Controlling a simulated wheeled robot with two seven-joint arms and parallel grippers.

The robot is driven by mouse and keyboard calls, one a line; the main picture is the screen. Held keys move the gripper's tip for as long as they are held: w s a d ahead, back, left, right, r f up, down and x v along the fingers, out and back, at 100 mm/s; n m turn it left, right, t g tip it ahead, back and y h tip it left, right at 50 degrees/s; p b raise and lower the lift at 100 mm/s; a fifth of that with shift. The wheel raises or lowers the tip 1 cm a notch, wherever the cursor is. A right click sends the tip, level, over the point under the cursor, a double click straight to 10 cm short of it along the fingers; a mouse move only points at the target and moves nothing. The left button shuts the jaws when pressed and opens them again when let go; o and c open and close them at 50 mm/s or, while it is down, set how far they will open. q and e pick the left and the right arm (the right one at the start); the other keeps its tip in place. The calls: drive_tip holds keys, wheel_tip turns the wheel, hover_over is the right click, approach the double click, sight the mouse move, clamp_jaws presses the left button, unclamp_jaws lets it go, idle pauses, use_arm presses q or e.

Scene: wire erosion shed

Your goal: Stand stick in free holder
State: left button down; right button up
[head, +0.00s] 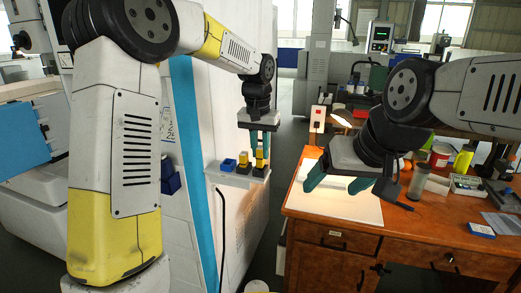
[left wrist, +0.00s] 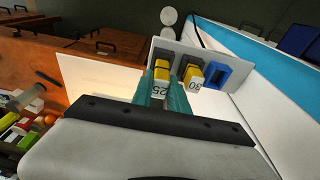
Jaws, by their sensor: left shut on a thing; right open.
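A small pale shelf (head: 238,178) on the white wall carries a row of holders: an empty blue holder (head: 228,165) and two black ones. A yellow stick (head: 243,159) with a white end marked 80 (left wrist: 193,77) stands in the middle black holder. My left gripper (head: 261,150) points down over the end black holder (head: 260,172), shut on the yellow stick marked 25 (left wrist: 161,78). That stick lines up with this holder; I cannot tell how deep it sits. The blue holder also shows in the left wrist view (left wrist: 216,73). My right gripper (head: 350,182) is open and empty.
A wooden desk (head: 333,228) with a pale mat (head: 335,204) stands to the right, under my right gripper. Cups, a yellow bottle (head: 464,158) and small boxes crowd its right part. A dark cable (head: 221,220) hangs below the shelf. Floor lies open between wall and desk.

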use_arm(q)
drive_tip(key=shift+f, duration=0.3)
drive_tip(key=shift+f, duration=0.2)
drive_tip(key=c, duration=1.3)
unclamp_jaws()
wheel_tip(320, 180, up, 13)
drive_tip(key=s, duration=0.2)
drive_tip(key=s+a+r+n+t, duration=0.1)
drive_tip(key=s+a+t, duration=0.1)
drive_tip(key=s+a, duration=0.75)
drive_tip(key=s+a+f+n+t, duration=0.1)
drive_tip(key=s+a+f, duration=0.1)
drive_tip(key=s, duration=0.5)
drive_tip(key=s+a+f+n+t+h, duration=0.1)
drive_tip(key=s+a+f, duration=0.1)
drive_tip(key=s+f, duration=0.3)
drive_tip(key=s, duration=0.3)
drive_tip(key=shift+a+f+h, duration=0.15)
drive_tip(key=shift+a+h, duration=0.15)
drive_tip(key=shift+a, duration=0.05)
